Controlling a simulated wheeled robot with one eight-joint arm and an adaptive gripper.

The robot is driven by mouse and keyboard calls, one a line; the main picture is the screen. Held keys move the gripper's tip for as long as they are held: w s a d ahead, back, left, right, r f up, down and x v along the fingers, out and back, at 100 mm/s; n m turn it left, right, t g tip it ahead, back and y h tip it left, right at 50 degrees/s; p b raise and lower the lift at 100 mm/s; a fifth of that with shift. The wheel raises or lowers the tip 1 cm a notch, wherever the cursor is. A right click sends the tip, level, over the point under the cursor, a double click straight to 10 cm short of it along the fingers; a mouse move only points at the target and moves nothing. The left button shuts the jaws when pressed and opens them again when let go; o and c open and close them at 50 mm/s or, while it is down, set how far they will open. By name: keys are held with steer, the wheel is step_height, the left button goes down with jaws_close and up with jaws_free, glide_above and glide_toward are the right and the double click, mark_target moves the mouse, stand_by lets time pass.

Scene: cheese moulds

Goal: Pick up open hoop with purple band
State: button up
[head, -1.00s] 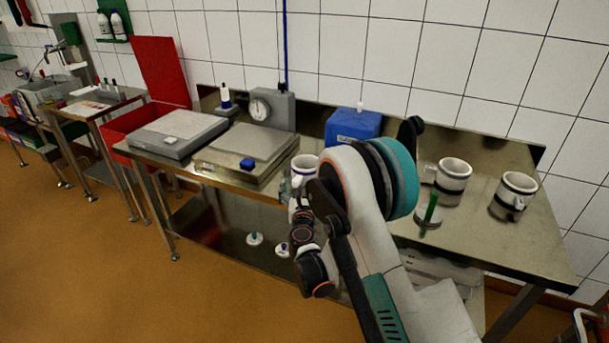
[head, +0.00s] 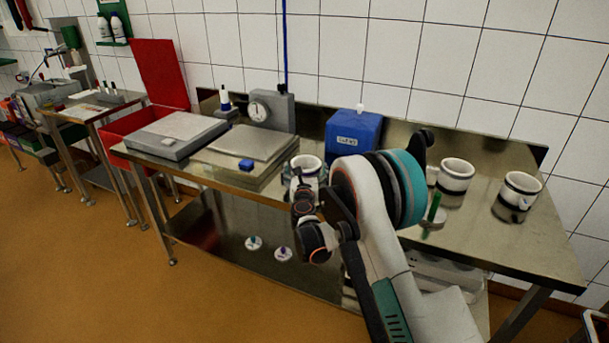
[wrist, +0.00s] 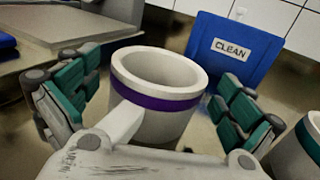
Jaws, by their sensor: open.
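The open hoop with the purple band (wrist: 160,95) is a white, open-topped cup shape standing upright on the steel table. Its white handle points toward the wrist camera, to the lower left. My gripper (wrist: 158,88) is open, with one green-and-grey finger on each side of the hoop.
A blue box marked CLEAN (wrist: 232,48) stands behind the hoop. Another hoop with a green band (wrist: 308,140) is at the right. Two banded hoops (head: 457,171) (head: 519,186) stand farther right. A green-handled disc (head: 433,212) and a flat scale (head: 250,143) are nearby.

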steer(key=shift+c, duration=0.2)
steer(key=c, duration=1)
steer(key=shift+r, duration=0.1)
